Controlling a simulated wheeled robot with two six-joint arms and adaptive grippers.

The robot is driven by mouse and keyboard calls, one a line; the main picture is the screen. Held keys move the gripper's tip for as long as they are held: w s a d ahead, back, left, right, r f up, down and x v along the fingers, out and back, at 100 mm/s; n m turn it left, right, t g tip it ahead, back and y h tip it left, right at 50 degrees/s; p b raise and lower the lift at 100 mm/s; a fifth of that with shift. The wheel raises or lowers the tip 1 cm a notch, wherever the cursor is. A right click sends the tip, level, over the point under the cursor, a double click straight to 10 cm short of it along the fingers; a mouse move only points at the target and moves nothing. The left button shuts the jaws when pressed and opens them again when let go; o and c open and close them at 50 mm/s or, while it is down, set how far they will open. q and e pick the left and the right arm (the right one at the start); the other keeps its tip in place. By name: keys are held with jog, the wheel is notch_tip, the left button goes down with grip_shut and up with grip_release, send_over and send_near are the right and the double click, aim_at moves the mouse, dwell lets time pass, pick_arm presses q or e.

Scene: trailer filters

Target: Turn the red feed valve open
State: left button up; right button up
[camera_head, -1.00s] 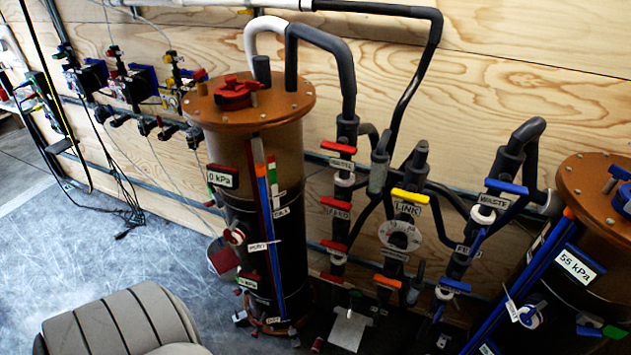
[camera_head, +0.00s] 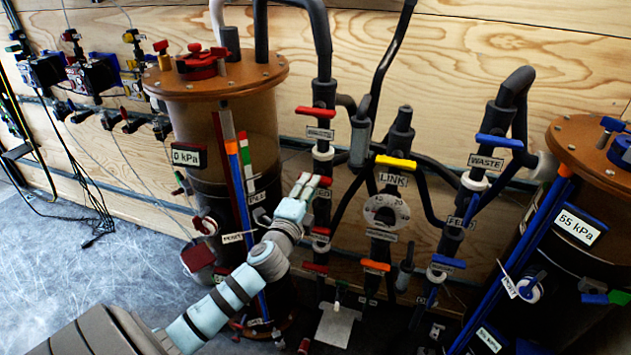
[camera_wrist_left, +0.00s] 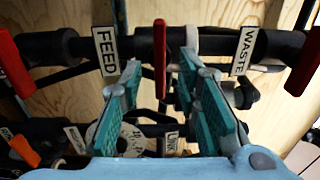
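The red feed valve handle (camera_wrist_left: 160,58) is a flat red lever set crosswise to its dark pipe, with the FEED label (camera_wrist_left: 105,51) beside it in the left wrist view. My left gripper (camera_wrist_left: 160,66) is open, with a teal finger on each side of the handle and gaps to it. In the head view my left gripper (camera_head: 312,182) reaches the valve column from the lower left and hides most of the feed handle. My right gripper is not in view.
A red waste handle (camera_head: 316,111) sits above on the same column, another red handle (camera_head: 315,268) below. The yellow link handle (camera_head: 396,162) and dial (camera_head: 386,211) are to the right. The left filter tank (camera_head: 215,110) stands close behind my arm.

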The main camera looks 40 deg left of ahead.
pick_arm(q)
jog(key=x, duration=0.4)
jog(key=shift+w, duration=0.25)
grip_shut()
jog(key=shift+n, duration=0.4)
jog(key=n+b, duration=0.1)
jog(key=n, duration=0.2)
jog(key=shift+f+n, duration=0.1)
jog(key=shift+n, duration=0.2)
jog(key=n+b, duration=0.2)
jog(key=n, duration=0.2)
jog(key=shift+n, duration=0.3)
jog(key=n+b, duration=0.1)
jog(key=n, duration=0.3)
jog(key=shift+n, duration=0.3)
jog(key=shift+n+b, duration=0.8)
jog(key=shift+n, duration=1.4)
